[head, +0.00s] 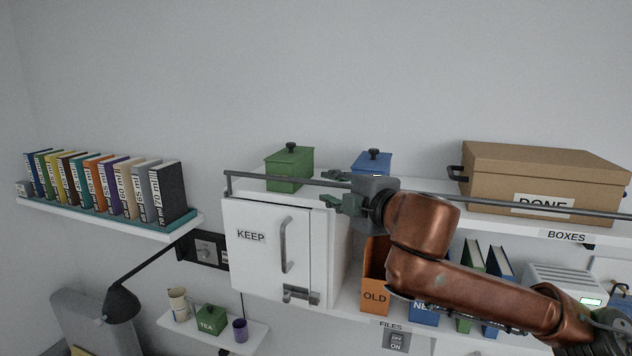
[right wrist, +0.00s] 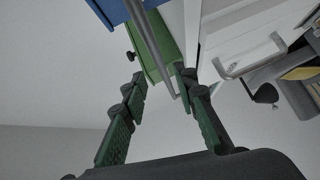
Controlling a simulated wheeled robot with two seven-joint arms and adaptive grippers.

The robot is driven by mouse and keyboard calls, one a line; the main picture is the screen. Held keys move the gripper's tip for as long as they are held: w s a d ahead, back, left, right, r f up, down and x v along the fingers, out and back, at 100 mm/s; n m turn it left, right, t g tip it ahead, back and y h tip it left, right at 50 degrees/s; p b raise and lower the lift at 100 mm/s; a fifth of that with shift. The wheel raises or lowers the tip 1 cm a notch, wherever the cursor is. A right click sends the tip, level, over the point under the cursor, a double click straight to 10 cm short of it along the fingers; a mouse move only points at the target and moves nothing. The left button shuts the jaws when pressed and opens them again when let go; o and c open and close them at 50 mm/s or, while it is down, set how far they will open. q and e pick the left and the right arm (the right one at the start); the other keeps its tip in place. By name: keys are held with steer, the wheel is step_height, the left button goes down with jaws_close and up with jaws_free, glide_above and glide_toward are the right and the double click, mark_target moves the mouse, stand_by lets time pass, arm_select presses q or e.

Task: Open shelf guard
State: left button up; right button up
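The shelf guard (head: 270,177) is a thin grey rail along the front of the upper shelf, with a short bent end at the left. It also shows in the right wrist view (right wrist: 154,48), running between the fingers toward the right-hand finger. My right gripper (head: 338,190) has its green fingers apart, one above and one below the rail in the head view. In the right wrist view the gripper (right wrist: 160,90) is open, with a gap between the rail and the left-hand finger. Contact with the right-hand finger is unclear. My left gripper is not in view.
A green box (head: 290,168), a blue box (head: 371,162) and a cardboard box (head: 540,172) stand behind the rail. Below it are a white KEEP cabinet (head: 262,255) and an orange OLD file (head: 374,290). Books (head: 115,188) fill the left shelf.

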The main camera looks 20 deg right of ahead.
mark_target(320, 183)
steer(key=p+x, duration=0.1)
steer(key=x, duration=0.2)
steer(key=p+x, duration=0.1)
steer(key=x, duration=0.2)
steer(key=shift+d, duration=0.2)
steer(key=shift+w+a, duration=0.1)
steer(key=shift+w, duration=0.35)
jaws_close()
